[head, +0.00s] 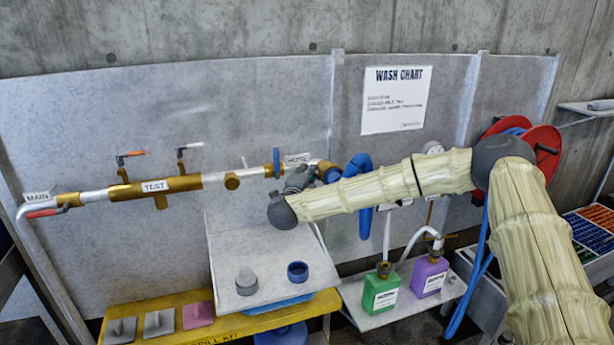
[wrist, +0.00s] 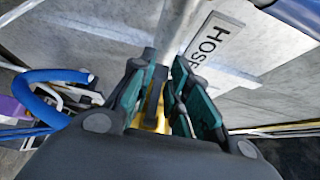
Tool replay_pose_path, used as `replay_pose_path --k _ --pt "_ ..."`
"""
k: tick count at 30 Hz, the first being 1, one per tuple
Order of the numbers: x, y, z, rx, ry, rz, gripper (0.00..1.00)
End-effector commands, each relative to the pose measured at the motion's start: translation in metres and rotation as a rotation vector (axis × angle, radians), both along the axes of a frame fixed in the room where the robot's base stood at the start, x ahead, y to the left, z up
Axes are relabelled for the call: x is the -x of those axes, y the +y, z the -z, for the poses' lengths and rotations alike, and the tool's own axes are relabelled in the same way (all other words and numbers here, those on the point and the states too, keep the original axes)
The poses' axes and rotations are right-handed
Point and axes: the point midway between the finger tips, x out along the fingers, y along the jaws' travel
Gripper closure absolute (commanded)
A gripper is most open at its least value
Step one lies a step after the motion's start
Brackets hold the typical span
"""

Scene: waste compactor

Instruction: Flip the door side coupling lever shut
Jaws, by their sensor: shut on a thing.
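The brass hose coupling (head: 326,172) sits at the right end of the horizontal pipe, where the blue hose (head: 360,170) meets it. My gripper (head: 302,178) is at this coupling, just below the HOSE label (head: 297,158). In the wrist view my gripper (wrist: 165,88) has its teal-padded fingers close together, with a yellow brass-coloured part (wrist: 153,105) between them. The fingers are shut on a part of the coupling, which fits the door side lever. The lever's outline and angle are mostly hidden by the fingers and wrist.
A blue-handled valve (head: 277,163) stands on the pipe just left of my gripper. A tilted grey board (head: 265,255) with a cap and a blue ring lies below. Green (head: 381,292) and purple (head: 430,277) bottles stand lower right. A red hose reel (head: 540,150) is behind my arm.

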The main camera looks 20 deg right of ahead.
Motion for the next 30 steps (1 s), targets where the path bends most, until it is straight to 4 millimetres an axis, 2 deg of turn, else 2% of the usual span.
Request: replay_pose_path --k 1,4,17,20,30 --pt "0.0 0.0 0.001 0.0 0.001 0.001 0.77" --pt "0.0 -0.001 0.001 -0.001 0.001 0.001 0.61" --pt "0.006 0.004 0.0 -0.001 0.001 -0.002 0.61" --pt "0.016 0.011 0.0 -0.001 0.001 -0.003 0.61" --pt "0.068 0.043 0.001 0.0 0.001 -0.003 0.61"
